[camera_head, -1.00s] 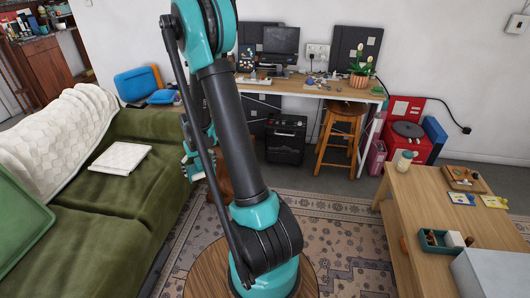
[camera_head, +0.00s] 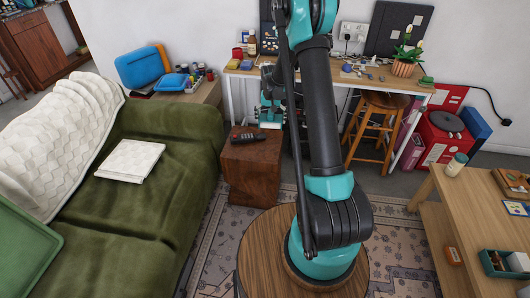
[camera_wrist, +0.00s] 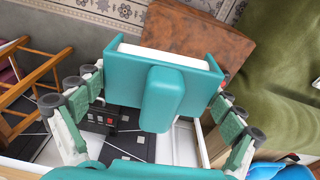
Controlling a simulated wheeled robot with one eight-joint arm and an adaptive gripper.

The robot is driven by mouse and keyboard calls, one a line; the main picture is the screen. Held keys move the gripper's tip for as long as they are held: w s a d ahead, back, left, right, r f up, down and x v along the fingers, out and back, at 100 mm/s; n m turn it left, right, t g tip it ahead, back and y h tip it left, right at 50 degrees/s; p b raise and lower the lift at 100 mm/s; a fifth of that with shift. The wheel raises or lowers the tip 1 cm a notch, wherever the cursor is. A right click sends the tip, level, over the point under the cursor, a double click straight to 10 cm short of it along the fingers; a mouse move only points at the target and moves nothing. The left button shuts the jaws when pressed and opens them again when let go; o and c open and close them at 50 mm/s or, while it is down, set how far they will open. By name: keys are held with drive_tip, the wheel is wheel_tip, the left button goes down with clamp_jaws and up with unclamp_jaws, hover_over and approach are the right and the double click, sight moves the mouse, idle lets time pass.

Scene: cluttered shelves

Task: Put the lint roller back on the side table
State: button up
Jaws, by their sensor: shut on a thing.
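The lint roller is a teal holder with a white roll edge, large in the middle of the wrist view (camera_wrist: 162,85). It also shows small in the head view (camera_head: 270,125), beside my arm. My gripper (camera_head: 271,112) is shut on it, with a finger on each side in the wrist view. The side table (camera_head: 253,172) is a reddish-brown wooden block between the sofa and my arm. In the head view the roller appears near its far right edge; the exact height above it is unclear. The table's brown top also shows in the wrist view (camera_wrist: 197,45).
A black remote-like object (camera_head: 248,137) lies on the side table's top. The green sofa (camera_head: 150,210) stands to the left. The desk (camera_head: 345,75) and a wooden stool (camera_head: 378,125) stand behind. A wooden coffee table (camera_head: 465,215) is at the right.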

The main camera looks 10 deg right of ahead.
drive_tip(key=shift+m, duration=0.5)
drive_tip(key=w+f, duration=0.1)
drive_tip(key=f, duration=0.4)
drive_tip(key=w+a+f, duration=0.1)
drive_tip(key=f, duration=0.4)
drive_tip(key=w+f, duration=0.2)
drive_tip(key=f, duration=0.3)
drive_tip(key=shift+a+f, duration=0.3)
drive_tip(key=shift+f, duration=2.55)
drive_tip(key=o, duration=0.8)
drive_tip(key=shift+f, duration=0.15)
drive_tip(key=shift+o, duration=0.4)
